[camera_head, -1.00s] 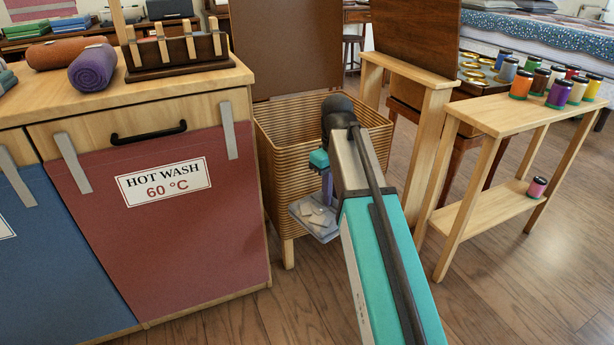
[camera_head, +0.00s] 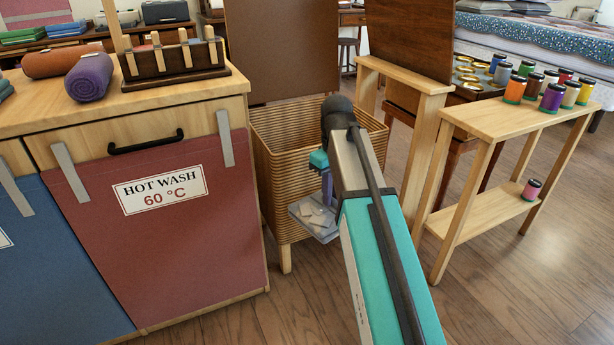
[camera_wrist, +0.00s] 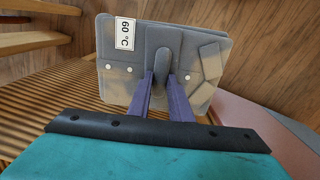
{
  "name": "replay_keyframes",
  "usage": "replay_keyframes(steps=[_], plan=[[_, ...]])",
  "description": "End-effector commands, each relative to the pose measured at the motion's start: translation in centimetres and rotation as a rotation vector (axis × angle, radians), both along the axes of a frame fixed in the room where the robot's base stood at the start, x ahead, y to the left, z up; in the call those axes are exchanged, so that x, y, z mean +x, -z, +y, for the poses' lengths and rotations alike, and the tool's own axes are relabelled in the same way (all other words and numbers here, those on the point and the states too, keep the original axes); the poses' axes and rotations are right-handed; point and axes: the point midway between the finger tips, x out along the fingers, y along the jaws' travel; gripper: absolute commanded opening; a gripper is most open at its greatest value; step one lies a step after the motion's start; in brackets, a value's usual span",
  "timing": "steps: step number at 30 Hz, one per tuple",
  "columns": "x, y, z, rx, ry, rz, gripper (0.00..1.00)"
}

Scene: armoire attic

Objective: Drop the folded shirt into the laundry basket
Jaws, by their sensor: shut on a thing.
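My gripper (camera_wrist: 167,90) is shut on the folded shirt (camera_wrist: 130,60), a grey garment with tan smudges, small buttons and a white "60 °C" tag. The ribbed basket wall (camera_wrist: 60,100) fills the left of the wrist view.
A cabinet with a red "HOT WASH 60 °C" front (camera_head: 165,230) stands left of the basket. A wooden side table (camera_head: 500,118) with several thread spools stands at right. Open plank floor (camera_head: 370,310) lies in front.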

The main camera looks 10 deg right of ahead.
Motion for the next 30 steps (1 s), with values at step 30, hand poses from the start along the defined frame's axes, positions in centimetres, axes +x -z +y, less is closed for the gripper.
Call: replay_keyframes(steps=[30], plan=[[0.0, -7.0, -4.3, 0.000, 0.001, 0.000, 0.00]])
